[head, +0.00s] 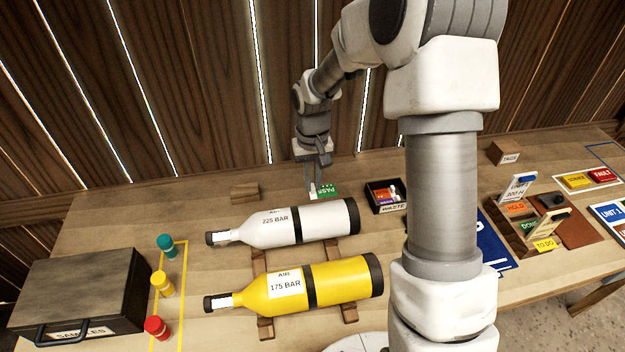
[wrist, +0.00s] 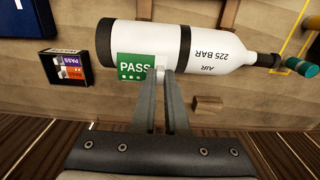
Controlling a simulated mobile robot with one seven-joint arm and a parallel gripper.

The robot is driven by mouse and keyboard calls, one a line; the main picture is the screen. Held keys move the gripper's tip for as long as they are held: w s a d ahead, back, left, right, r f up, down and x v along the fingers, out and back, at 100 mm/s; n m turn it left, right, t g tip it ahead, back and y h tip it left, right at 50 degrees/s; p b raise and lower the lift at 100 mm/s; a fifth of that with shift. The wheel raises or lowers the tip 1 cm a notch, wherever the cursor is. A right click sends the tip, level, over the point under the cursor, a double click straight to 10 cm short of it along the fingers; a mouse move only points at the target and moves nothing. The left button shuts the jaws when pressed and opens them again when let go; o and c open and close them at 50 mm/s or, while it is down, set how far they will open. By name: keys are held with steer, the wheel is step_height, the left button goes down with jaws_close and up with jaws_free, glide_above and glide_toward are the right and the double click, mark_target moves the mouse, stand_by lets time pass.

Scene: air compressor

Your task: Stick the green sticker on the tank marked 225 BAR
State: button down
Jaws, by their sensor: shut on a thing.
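The white tank marked 225 BAR (head: 290,224) lies on a wooden cradle, its neck to the left in the head view. It also shows in the wrist view (wrist: 215,45), with its label upside down. My gripper (head: 317,187) is behind this tank. Its fingers (wrist: 163,75) are shut on the green PASS sticker (wrist: 133,66), gripped at its edge. The sticker also shows in the head view (head: 327,191). In the wrist view it overlaps the tank's wall between the dark base and the black band. I cannot tell whether it touches the tank.
A yellow tank marked 175 BAR (head: 305,285) lies in front. The WASTE tray (head: 388,208) stands right of the white tank. A small wooden block (head: 244,194) stands behind it. A dark SAMPLES case (head: 78,297) and several coloured bottles are at left. Signs and holders fill the right.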

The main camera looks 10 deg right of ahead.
steer(key=b, duration=0.4)
glide_above(313, 211)
steer(key=shift+f, duration=2.95)
steer(key=shift+f+b, duration=0.55)
steer(key=shift+f, duration=0.1)
steer(key=c, duration=0.8)
jaws_free()
steer(key=shift+c, duration=0.2)
step_height(313, 211, up, 17)
steer(key=s+d+r+t, duration=0.1)
steer(key=s+r+t, duration=0.2)
steer(key=s+r, duration=0.7)
steer(key=s+d+f+t, duration=0.1)
steer(key=s+f+t, duration=0.1)
steer(key=s, duration=1.2)
steer(key=shift+s+d+f+t+p, duration=0.2)
steer(key=shift+f+t+p, duration=0.1)
steer(key=shift+f+p, duration=0.15)
